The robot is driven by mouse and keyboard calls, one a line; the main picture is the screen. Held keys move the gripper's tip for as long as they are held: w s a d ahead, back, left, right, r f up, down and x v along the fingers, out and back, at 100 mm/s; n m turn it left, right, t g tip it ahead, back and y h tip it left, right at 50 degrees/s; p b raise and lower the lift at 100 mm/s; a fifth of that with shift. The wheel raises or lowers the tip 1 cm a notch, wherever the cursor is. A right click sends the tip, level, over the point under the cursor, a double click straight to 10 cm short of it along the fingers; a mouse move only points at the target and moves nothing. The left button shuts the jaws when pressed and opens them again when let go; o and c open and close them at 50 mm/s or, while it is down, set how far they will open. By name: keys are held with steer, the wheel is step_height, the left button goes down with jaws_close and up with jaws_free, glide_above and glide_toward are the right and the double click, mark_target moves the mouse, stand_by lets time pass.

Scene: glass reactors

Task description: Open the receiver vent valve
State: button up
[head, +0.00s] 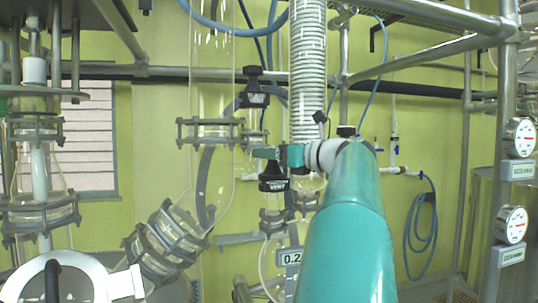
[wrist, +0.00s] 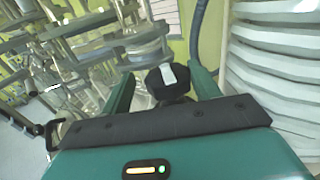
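My gripper (head: 279,154) is at the end of my teal arm, in the middle of the head view beside the glass column. A black valve knob (head: 272,184) shows just below the fingers there. In the wrist view my gripper (wrist: 161,72) has its two teal fingers apart, with a black knob (wrist: 158,88) with a pale mark between them. The knob looks close to the right finger, with a small gap at the left one; contact cannot be told. Another black valve handle (head: 255,93) is higher up. No label shows which one is the receiver vent valve.
A tall glass column (head: 209,85) stands left of the gripper. A white ribbed hose (head: 307,70) hangs close above it and fills the wrist view's right side. Metal frame posts and pressure gauges (head: 519,138) stand at the right. A blue hose (head: 420,225) hangs on the wall.

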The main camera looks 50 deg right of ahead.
steer(key=s+d, duration=0.1)
steer(key=s, duration=0.6)
steer(key=shift+d+h, duration=0.3)
steer(key=shift+f, duration=0.1)
